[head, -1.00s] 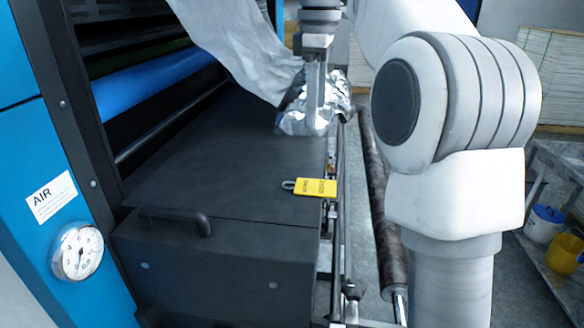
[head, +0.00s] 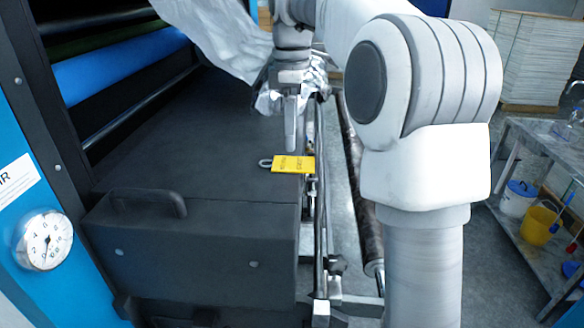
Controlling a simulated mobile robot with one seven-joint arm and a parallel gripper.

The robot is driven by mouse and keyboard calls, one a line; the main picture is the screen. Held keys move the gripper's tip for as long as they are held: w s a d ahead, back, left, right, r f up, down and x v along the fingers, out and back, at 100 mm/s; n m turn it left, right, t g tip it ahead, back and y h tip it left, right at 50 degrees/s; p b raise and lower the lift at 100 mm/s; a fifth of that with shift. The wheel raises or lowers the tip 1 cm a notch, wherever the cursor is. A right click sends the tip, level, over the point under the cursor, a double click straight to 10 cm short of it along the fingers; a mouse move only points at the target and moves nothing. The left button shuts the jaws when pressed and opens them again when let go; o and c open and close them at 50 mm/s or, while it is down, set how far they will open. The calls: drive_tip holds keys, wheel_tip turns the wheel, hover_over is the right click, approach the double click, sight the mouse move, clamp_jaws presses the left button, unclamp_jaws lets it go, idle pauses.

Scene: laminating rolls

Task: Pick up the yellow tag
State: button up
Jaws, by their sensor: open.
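The yellow tag (head: 294,164) lies flat on the dark top of the machine, close to its right edge. It has dark print and a grey loop at its left end. My gripper (head: 290,148) points down just above and behind the tag, with its tip close to the tag's far edge. From this angle one finger shows clearly and the other is hidden or in line with it. Nothing shows between the fingers. I cannot tell whether the tip touches the tag.
Crumpled silver film (head: 268,98) hangs behind my gripper. A black handle (head: 150,203) stands up on the machine's near part. A dark roll (head: 362,200) runs along the right side, below the top's edge. A cart (head: 515,240) with buckets stands far right. The machine top left of the tag is clear.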

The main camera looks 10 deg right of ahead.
sight(294, 163)
drive_tip(key=shift+s+d+f, duration=0.1)
drive_tip(key=shift+s+f, duration=0.05)
drive_tip(key=shift+f, duration=1.3)
drive_tip(key=shift+s+d+f, duration=0.1)
drive_tip(key=shift+s+f, duration=0.05)
drive_tip(key=shift+f, duration=1.3)
drive_tip(key=c, duration=1.2)
drive_tip(key=shift+c, duration=0.2)
